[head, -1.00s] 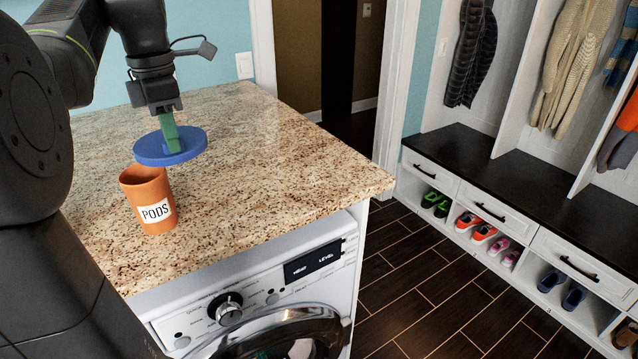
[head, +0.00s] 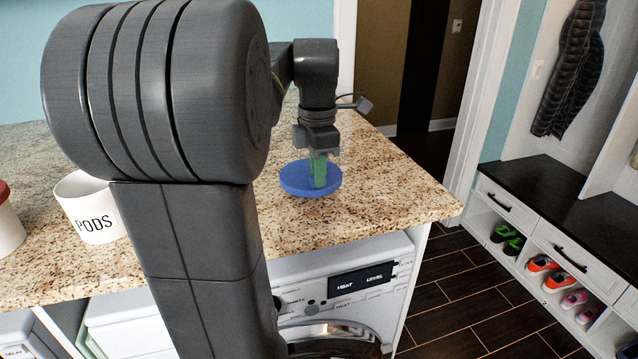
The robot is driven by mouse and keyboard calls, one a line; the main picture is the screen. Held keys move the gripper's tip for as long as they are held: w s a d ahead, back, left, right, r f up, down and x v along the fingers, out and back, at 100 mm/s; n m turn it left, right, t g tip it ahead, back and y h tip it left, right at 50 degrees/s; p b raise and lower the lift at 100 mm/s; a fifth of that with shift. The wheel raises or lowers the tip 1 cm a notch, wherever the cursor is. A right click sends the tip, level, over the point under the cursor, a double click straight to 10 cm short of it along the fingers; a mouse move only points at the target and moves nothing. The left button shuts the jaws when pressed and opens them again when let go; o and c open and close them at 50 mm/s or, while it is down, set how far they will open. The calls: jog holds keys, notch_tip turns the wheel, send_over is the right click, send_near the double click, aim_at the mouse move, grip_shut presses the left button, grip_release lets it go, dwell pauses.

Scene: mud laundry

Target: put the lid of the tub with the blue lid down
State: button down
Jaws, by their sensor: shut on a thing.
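My gripper (head: 318,156) is over the right part of the granite counter, pointing down. It is shut on the round blue lid (head: 295,180) by a green upright piece at the lid's middle. The lid is roughly level. I cannot tell whether its underside touches the counter or hangs just above it.
A white open tub marked PODS (head: 92,207) stands on the counter (head: 385,200) at left, with a red-lidded white tub (head: 8,222) beside it. The counter right of the lid is clear up to its edge. A washer (head: 345,285) stands below.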

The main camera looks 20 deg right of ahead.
jog(key=shift+f, duration=1.4)
jog(key=shift+f, duration=0.2)
jog(key=c, duration=1.4)
grip_release()
jog(key=shift+c, duration=0.2)
jog(key=shift+r, duration=0.1)
notch_tip(320, 180, up, 12)
jog(key=shift+p, duration=0.3)
jog(key=shift+r, duration=0.1)
